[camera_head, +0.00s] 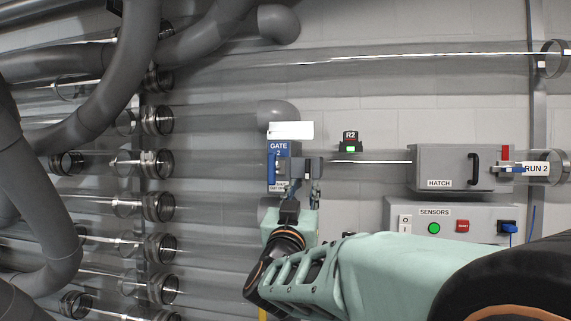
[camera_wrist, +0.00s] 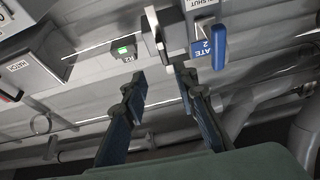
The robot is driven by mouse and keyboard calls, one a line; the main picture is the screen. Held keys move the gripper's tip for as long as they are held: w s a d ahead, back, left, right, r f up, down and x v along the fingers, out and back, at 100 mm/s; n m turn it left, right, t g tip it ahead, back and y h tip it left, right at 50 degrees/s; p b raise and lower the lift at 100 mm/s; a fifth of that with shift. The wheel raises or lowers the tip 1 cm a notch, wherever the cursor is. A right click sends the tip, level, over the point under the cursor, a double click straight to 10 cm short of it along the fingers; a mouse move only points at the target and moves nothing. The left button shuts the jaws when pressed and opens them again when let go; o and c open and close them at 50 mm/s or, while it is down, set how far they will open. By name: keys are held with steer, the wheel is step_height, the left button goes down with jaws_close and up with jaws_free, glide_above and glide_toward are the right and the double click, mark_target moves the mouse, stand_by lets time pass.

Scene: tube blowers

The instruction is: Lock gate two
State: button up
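Gate two (camera_head: 279,148) is a blue-and-white unit on the clear tube, left of centre in the head view, with a white plate above it. Its blue label (camera_wrist: 200,46) and a blue handle (camera_wrist: 219,46) show at the upper right of the wrist view. A grey and dark metal fitting (camera_wrist: 155,34) projects from the gate beside the label. My gripper (camera_wrist: 160,72) is open and empty, its two fingers just short of this fitting. In the head view my gripper (camera_head: 301,187) overlaps the gate's lower right, so contact cannot be judged there.
A grey hatch box (camera_head: 440,166) with a black handle sits right of the gate. A SENSORS panel (camera_head: 470,225) is below it. A sign R2 (camera_head: 350,142) with a green light stands between gate and hatch. Clear tubes and grey pipes (camera_head: 50,200) crowd the left.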

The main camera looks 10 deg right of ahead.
mark_target(307, 169)
steer(key=p+x, duration=0.1)
steer(key=x, duration=0.2)
steer(key=p+x, duration=0.1)
steer(key=x, duration=0.3)
steer(key=p+x, duration=0.1)
steer(key=x, duration=0.2)
steer(key=shift+w+a+p, duration=0.2)
steer(key=shift+w+p, duration=0.15)
steer(key=shift+w, duration=0.1)
jaws_close()
